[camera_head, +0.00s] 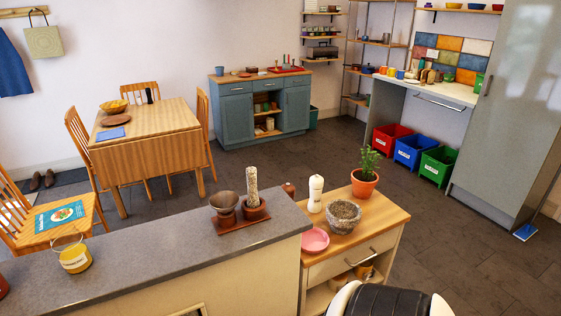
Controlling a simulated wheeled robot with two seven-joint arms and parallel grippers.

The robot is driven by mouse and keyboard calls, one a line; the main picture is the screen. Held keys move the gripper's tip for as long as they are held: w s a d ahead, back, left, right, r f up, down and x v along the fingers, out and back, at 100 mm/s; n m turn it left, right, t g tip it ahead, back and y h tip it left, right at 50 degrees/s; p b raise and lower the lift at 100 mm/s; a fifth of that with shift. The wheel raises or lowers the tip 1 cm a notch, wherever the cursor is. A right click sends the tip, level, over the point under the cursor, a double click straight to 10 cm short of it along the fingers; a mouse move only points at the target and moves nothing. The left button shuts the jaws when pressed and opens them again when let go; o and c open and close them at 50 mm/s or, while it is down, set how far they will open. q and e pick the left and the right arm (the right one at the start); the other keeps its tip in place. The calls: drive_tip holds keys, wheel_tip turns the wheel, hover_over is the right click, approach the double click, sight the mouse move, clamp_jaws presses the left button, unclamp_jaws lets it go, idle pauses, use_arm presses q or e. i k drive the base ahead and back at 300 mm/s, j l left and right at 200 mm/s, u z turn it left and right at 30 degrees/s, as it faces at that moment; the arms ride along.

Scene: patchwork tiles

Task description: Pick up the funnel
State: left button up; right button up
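A dark grey-brown, wide-mouthed, funnel-shaped piece (224,202) stands upright near the right end of the grey counter (130,247). It looks like the funnel, though its lower part is too small to make out clearly. It is at the left end of a reddish-brown tray (238,221). Right beside it, a tall speckled cylinder (252,184) stands in a brown round base. Neither of my grippers shows in the head view, so their state is hidden.
Right of the counter, a wooden-topped cart (384,213) holds a pink plate (314,239), a white bottle (315,193), a grey bowl (343,215) and a potted plant (364,182). The counter between jar and tray is clear.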

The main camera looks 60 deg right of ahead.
sight(224, 201)
drive_tip(key=z, duration=1.5)
